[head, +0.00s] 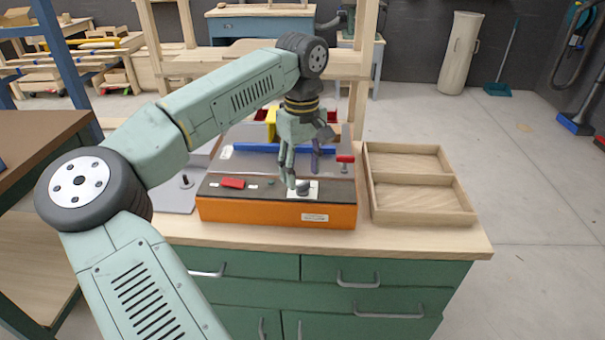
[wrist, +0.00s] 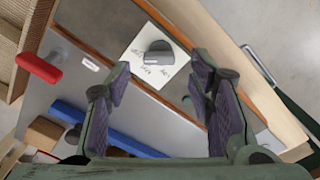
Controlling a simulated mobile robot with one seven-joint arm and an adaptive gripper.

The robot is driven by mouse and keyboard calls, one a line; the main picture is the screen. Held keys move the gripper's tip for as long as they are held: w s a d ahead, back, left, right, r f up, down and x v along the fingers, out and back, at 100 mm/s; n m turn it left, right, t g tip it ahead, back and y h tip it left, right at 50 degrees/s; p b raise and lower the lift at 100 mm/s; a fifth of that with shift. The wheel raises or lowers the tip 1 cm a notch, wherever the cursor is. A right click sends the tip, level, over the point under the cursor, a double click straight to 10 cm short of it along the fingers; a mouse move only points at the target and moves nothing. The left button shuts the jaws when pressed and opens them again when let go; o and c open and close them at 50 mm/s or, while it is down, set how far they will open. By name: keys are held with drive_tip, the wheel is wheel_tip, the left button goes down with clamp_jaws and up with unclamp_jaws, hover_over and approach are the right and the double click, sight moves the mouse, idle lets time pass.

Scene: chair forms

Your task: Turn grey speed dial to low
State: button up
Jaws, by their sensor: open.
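The grey speed dial (head: 303,187) sits on a white label plate at the right of the dark top panel of an orange machine (head: 275,212). In the wrist view the dial (wrist: 158,53) shows on its white plate (wrist: 140,62) with handwritten-looking marks around it, too small to read surely. My gripper (head: 287,165) hangs just above and left of the dial in the head view. In the wrist view my gripper (wrist: 160,78) is open and empty, with the dial beyond and between its two fingers. I see no contact with the dial.
A red switch (head: 233,183) lies left on the panel. A red-handled clamp (head: 345,160) stands behind the dial. A blue bar (head: 258,148) crosses the machine's grey table. A wooden tray (head: 415,183) stands to the right; the bench front right (head: 440,243) is clear.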

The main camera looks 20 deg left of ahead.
sight(303, 188)
drive_tip(key=shift+f, duration=1.25)
drive_tip(key=shift+c, duration=0.4)
clamp_jaws()
